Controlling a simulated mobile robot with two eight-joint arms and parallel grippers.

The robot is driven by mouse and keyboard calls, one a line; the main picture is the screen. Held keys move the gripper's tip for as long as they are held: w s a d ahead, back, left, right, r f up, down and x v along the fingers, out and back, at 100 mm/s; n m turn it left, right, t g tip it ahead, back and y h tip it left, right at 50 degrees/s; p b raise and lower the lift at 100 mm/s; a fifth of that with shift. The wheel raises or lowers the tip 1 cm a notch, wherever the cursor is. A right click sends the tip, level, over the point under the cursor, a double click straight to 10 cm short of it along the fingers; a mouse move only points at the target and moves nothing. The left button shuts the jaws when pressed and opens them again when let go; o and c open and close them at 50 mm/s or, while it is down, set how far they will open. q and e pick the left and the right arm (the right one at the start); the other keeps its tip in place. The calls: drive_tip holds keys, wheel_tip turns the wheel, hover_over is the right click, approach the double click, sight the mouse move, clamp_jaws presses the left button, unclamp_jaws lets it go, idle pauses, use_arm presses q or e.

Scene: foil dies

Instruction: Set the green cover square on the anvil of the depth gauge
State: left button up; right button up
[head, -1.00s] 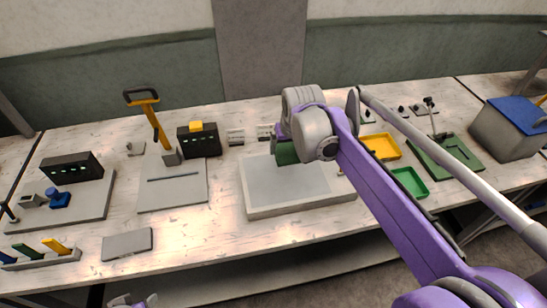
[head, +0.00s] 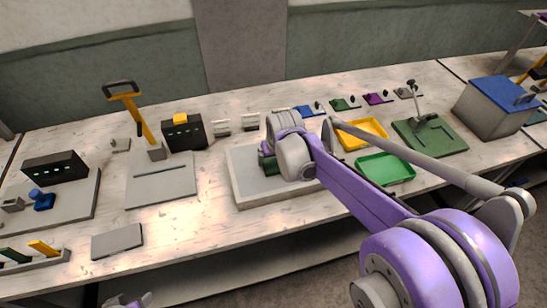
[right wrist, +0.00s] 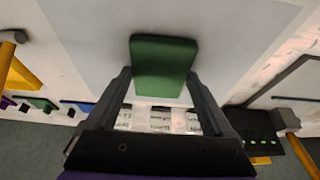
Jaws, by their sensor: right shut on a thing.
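The green cover (right wrist: 165,68) is a flat rounded block between the two fingers of my right gripper (right wrist: 158,76), which is shut on it. In the head view the green cover (head: 267,164) is partly hidden by my right wrist, over the left part of a pale grey tray. The wrist view does not make clear whether it touches the tray. A green plate with an upright post and a dark L-shaped mark, seemingly the depth gauge (head: 453,145), stands at the right. Part of my left gripper (head: 128,301) shows at the bottom edge, its jaws unclear.
The grey tray (head: 243,197) lies under my right gripper. Yellow (head: 376,126) and green (head: 385,168) trays stand between it and the gauge. A blue-lidded box (head: 492,105) is at the far right. Small coloured pieces line the back. My right forearm crosses above the green tray.

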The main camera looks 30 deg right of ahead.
drive_tip(key=shift+f, duration=0.2)
drive_tip(key=o, duration=1.1)
drive_tip(key=shift+r, duration=0.1)
